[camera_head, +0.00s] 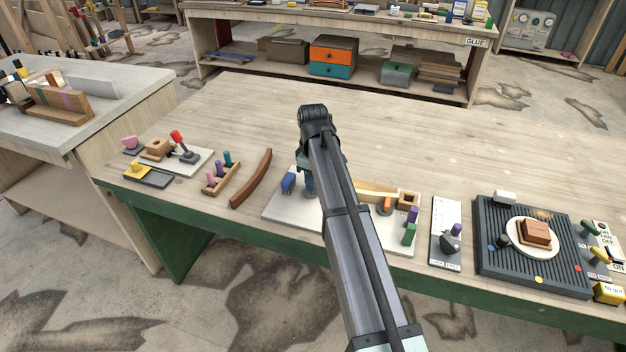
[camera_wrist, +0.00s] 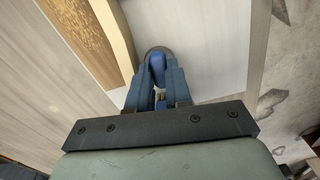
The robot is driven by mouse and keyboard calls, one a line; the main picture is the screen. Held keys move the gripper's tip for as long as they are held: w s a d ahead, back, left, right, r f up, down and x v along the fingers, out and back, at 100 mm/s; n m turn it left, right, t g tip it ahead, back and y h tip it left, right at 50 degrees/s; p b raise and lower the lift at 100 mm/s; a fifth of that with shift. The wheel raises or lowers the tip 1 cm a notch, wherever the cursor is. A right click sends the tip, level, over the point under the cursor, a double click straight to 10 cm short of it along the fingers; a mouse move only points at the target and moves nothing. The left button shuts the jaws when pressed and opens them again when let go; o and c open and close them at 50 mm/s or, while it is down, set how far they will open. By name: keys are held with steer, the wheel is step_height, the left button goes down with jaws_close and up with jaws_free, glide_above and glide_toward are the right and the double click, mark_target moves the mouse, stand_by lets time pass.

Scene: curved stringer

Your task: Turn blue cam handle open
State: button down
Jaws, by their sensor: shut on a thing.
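The blue cam handle (camera_wrist: 158,72) shows in the wrist view between the two fingers of my gripper (camera_wrist: 157,92). A dark round part sits at its far end. The fingers are closed around the handle, which hides part of it. In the head view my gripper (camera_head: 308,186) points down at the white board (camera_head: 285,207), and my arm covers much of the board's middle.
Right of my arm, a wooden piece (camera_head: 376,187) and green block (camera_head: 410,234) sit on the board. A curved brown strip (camera_head: 251,180) and peg rack (camera_head: 222,178) lie left. A ribbed dark tray (camera_head: 491,264) stands right. The table behind is clear.

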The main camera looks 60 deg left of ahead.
steer(key=shift+n, duration=0.8)
steer(key=c, duration=1.3)
jaws_free()
steer(key=shift+r, duration=0.15)
step_height(320, 180, up, 14)
steer(key=shift+f, duration=0.2)
